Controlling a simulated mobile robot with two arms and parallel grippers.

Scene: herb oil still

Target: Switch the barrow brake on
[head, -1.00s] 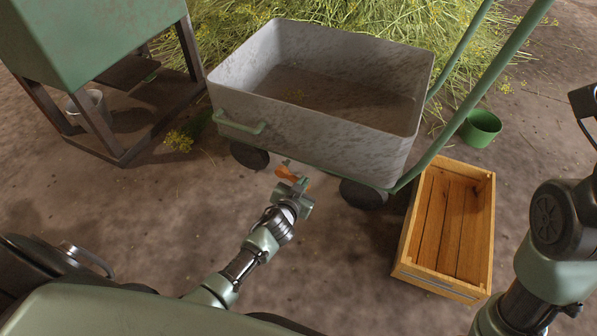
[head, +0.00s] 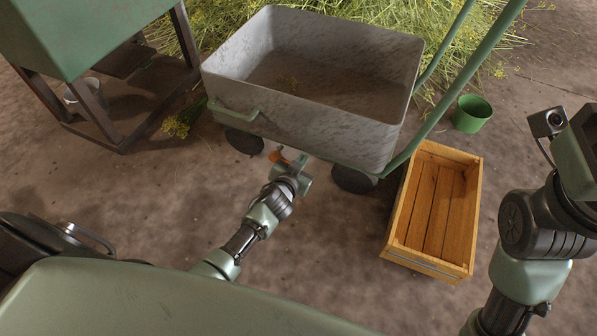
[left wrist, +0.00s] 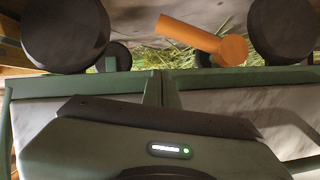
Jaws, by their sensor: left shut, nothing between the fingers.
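The grey metal barrow (head: 300,110) stands on green framing, with dark wheels under its near side. Its orange brake lever (head: 277,156) shows low between the two near wheels, partly behind my left gripper. My left gripper (head: 301,161) is shut and empty, right beside the lever; I cannot tell whether they touch. In the left wrist view the orange lever (left wrist: 205,39) lies slanted between two dark wheels, with its round end to the right. The fingertips are hard to make out there. My right arm is at the right edge of the head view, with its fingers out of frame.
A wooden crate (head: 397,219) sits on the ground right of the barrow. A green pot (head: 471,114) is behind it, near the barrow's green handles (head: 455,88). A green box on a dark stand (head: 110,135) is at upper left. Cut herbs (head: 190,45) lie behind. The near ground is bare.

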